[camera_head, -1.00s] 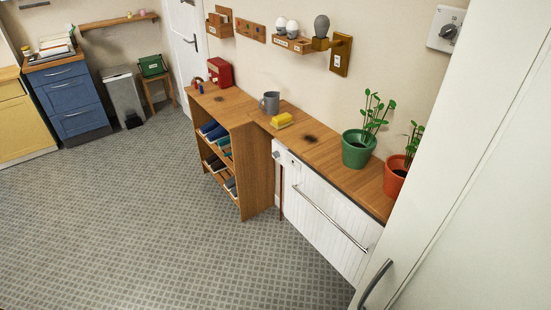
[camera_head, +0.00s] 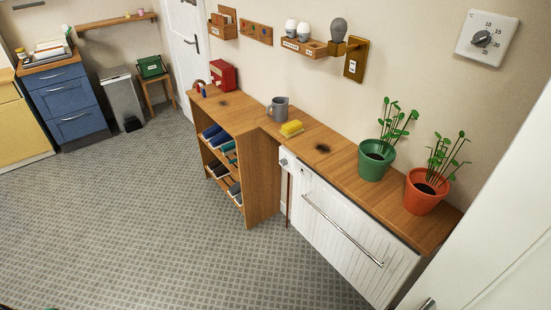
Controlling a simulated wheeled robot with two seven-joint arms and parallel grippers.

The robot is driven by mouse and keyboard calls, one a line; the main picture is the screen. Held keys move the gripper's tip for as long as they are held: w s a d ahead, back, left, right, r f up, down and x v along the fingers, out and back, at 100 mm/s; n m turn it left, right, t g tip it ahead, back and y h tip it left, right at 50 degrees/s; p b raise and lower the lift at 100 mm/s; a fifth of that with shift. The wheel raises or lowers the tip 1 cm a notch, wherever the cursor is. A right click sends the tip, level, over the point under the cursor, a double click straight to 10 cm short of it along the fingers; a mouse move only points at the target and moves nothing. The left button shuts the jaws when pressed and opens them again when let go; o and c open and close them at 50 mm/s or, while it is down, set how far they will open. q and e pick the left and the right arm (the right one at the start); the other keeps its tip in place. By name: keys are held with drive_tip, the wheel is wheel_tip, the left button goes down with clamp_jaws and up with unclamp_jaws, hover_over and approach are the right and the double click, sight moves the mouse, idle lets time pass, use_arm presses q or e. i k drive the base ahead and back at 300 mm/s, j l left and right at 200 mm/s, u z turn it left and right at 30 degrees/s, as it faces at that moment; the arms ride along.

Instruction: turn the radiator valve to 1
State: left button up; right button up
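The white ribbed radiator (camera_head: 335,232) stands under the wooden shelf, with a rail across its front. A small valve knob (camera_head: 284,162) shows at its upper left end; its markings are too small to read. A pipe runs down below it to the floor. Neither of my grippers is in view.
The shelf top (camera_head: 345,161) bears a grey mug (camera_head: 278,107), a yellow sponge-like block (camera_head: 291,128), a green pot (camera_head: 376,160) and an orange pot (camera_head: 425,191). A shoe rack (camera_head: 258,175) stands left of the radiator. A thermostat (camera_head: 487,38) hangs on the wall. The tiled floor (camera_head: 150,220) in front is clear.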

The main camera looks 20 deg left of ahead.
sight(284, 162)
drive_tip(key=i+j, duration=0.2)
drive_tip(key=j, duration=0.15)
drive_tip(key=i+j, duration=0.25)
drive_tip(key=j, duration=0.15)
drive_tip(key=i+j, duration=0.2)
drive_tip(key=j, duration=0.15)
drive_tip(key=i+j, duration=0.2)
drive_tip(key=j, duration=0.15)
drive_tip(key=i+j+z, duration=0.1)
drive_tip(key=j, duration=0.25)
drive_tip(key=i, duration=0.1)
